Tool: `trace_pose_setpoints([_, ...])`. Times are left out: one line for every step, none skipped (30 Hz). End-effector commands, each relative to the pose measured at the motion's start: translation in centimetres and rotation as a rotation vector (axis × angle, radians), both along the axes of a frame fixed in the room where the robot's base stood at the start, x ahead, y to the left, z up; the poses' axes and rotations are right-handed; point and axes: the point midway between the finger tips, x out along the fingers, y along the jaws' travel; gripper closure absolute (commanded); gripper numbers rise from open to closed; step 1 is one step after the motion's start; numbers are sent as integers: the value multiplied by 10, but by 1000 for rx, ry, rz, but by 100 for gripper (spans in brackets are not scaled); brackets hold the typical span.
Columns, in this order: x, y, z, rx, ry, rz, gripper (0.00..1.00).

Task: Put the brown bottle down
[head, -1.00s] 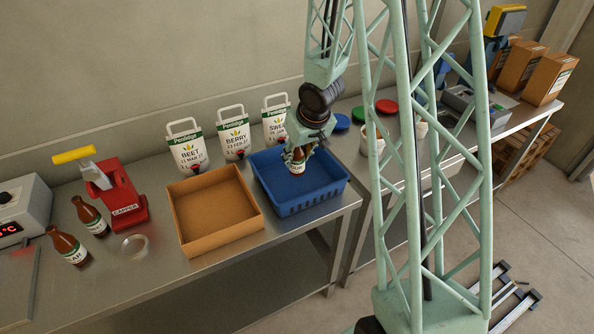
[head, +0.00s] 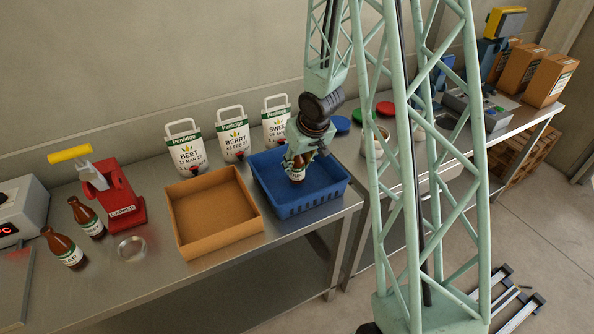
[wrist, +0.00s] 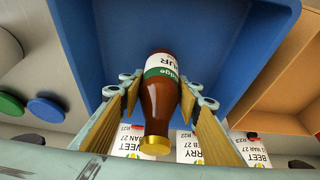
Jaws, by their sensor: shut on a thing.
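My gripper (head: 298,156) is shut on a brown bottle (head: 297,173) with a white and green label, inside the outline of the blue crate (head: 300,208). In the wrist view the fingers stand on both sides of the bottle (wrist: 160,100), whose gold cap points toward the camera. Its lower end lies over the blue crate floor (wrist: 215,35). The bottle looks upright or nearly so. I cannot tell whether its base touches the crate floor. The crate looks otherwise empty.
An empty orange-brown tray (head: 215,205) stands left of the crate. Three labelled pouches (head: 234,135) line the wall behind. A red capper (head: 120,205), two more brown bottles (head: 66,250) and a round metal dish (head: 131,248) are at the left. A pale tub (head: 372,140) is to the right.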

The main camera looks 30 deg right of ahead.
Motion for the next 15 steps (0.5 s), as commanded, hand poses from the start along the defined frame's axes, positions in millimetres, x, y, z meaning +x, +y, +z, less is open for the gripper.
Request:
trace_pose_setpoints([0, 0, -6, 0, 0, 1, 89])
trace_pose_setpoints([0, 0, -9, 0, 0, 1, 89])
trace_pose_setpoints([0, 0, -11, 0, 0, 0, 89])
trace_pose_setpoints([0, 0, -13, 0, 0, 0, 89])
trace_pose_setpoints([0, 0, -14, 0, 0, 0, 89])
trace_pose_setpoints([0, 0, -15, 0, 0, 1, 89])
trace_pose_setpoints([0, 0, -16, 0, -1, 1, 89])
trace_pose_setpoints([0, 0, -16, -1, -1, 2, 89])
trace_pose_setpoints([0, 0, -17, -1, -1, 2, 89])
trace_pose_setpoints([0, 0, -17, -1, -1, 2, 89])
trace_pose_setpoints([0, 0, -16, -1, -1, 2, 89])
trace_pose_setpoints([0, 0, -16, -1, -1, 2, 89])
trace_pose_setpoints([0, 0, -16, -1, -1, 2, 89])
trace_pose_setpoints([0, 0, -16, -1, -1, 2, 89])
trace_pose_setpoints([0, 0, -16, -1, -1, 2, 89])
